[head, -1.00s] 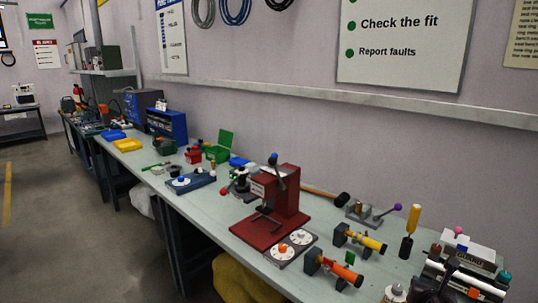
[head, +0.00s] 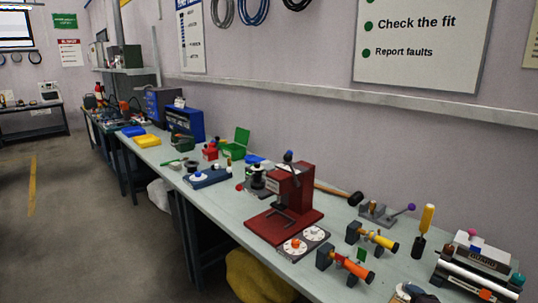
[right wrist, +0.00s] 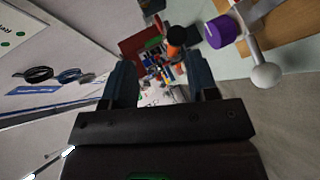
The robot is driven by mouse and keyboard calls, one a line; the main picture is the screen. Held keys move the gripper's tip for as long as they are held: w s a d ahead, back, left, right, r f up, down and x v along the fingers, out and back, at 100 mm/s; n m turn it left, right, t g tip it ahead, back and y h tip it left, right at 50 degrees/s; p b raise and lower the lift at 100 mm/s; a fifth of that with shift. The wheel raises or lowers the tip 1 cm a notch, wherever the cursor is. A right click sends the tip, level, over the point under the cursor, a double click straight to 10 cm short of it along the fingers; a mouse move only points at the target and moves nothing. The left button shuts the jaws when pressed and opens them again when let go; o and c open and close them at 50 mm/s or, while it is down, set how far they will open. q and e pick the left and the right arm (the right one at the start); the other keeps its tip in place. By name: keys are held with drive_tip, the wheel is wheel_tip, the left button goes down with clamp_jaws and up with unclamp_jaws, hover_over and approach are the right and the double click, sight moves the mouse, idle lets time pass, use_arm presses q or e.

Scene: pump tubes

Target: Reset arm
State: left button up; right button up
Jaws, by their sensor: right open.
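My right gripper (right wrist: 162,88) shows in the right wrist view, its two dark fingers apart with nothing held between them. Small, blurred coloured items and the red base of a press (right wrist: 138,44) appear beyond the fingers. It appears clear of the bench, touching nothing that I can see. Neither gripper can be made out in the head view. My left gripper is out of sight.
The long bench holds a red press (head: 290,190), orange (head: 345,265) and yellow (head: 373,238) tube fixtures, a yellow-handled tool (head: 427,218), a white device (head: 475,258) and a green bin (head: 236,145). A purple knob (right wrist: 222,31) is near the right fingers. The floor left is clear.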

drive_tip(key=s+a+f+m, duration=0.3)
drive_tip(key=s+f+m, duration=0.1)
drive_tip(key=s, duration=0.3)
drive_tip(key=s+a+f+m+g+y, duration=0.1)
drive_tip(key=s+a+f+m, duration=0.2)
drive_tip(key=s+f+m, duration=0.2)
drive_tip(key=s+a+f+m+g+y, duration=0.1)
drive_tip(key=s+a+f+m, duration=0.3)
drive_tip(key=s, duration=0.5)
drive_tip(key=shift+f, duration=0.25)
